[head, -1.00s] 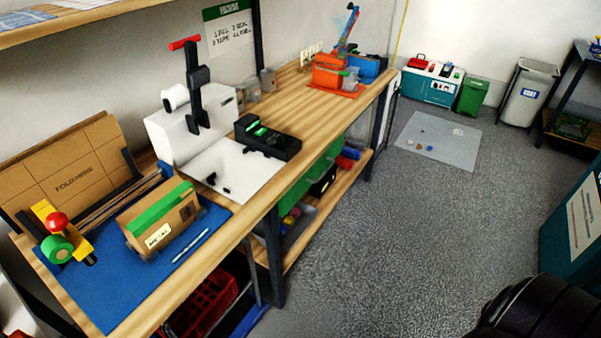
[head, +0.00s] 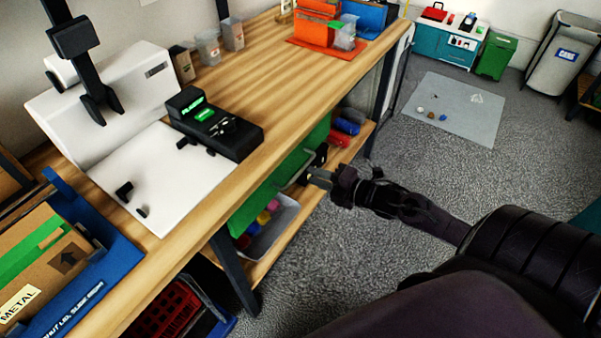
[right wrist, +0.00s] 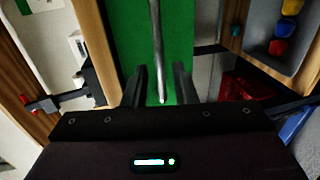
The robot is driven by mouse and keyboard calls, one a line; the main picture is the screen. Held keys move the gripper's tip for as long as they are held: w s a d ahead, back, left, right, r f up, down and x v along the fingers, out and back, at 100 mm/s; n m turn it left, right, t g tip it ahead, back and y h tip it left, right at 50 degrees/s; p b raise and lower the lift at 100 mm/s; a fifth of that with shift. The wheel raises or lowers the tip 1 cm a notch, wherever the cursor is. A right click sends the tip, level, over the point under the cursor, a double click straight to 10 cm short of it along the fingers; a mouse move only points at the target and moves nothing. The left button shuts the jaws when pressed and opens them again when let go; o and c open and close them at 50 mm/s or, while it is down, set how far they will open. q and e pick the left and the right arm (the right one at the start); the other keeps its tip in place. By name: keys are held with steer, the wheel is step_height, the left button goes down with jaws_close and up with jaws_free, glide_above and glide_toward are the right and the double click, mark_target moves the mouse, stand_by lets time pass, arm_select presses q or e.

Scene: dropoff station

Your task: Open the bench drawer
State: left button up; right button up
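The bench drawer has a green front (head: 268,196) under the bench top, and it looks shut. It fills the middle of the right wrist view (right wrist: 188,30). Its thin metal bar handle (right wrist: 156,45) runs down that view and ends between my fingertips. My right gripper (head: 314,178) is at the drawer front, close to the handle. In the right wrist view my right gripper (right wrist: 158,82) is open, one finger on each side of the bar, with a gap on both sides.
The wooden bench top (head: 290,85) lies above the drawer and carries a black device (head: 215,125). Below, a grey bin (head: 268,232) with coloured items and a red crate (head: 165,315) stand near the bench leg (head: 234,272).

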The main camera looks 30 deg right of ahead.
mark_target(300, 170)
steer(key=shift+x, duration=2.85)
steer(key=shift+a+r, duration=0.1)
steer(key=shift+a, duration=0.05)
jaws_close()
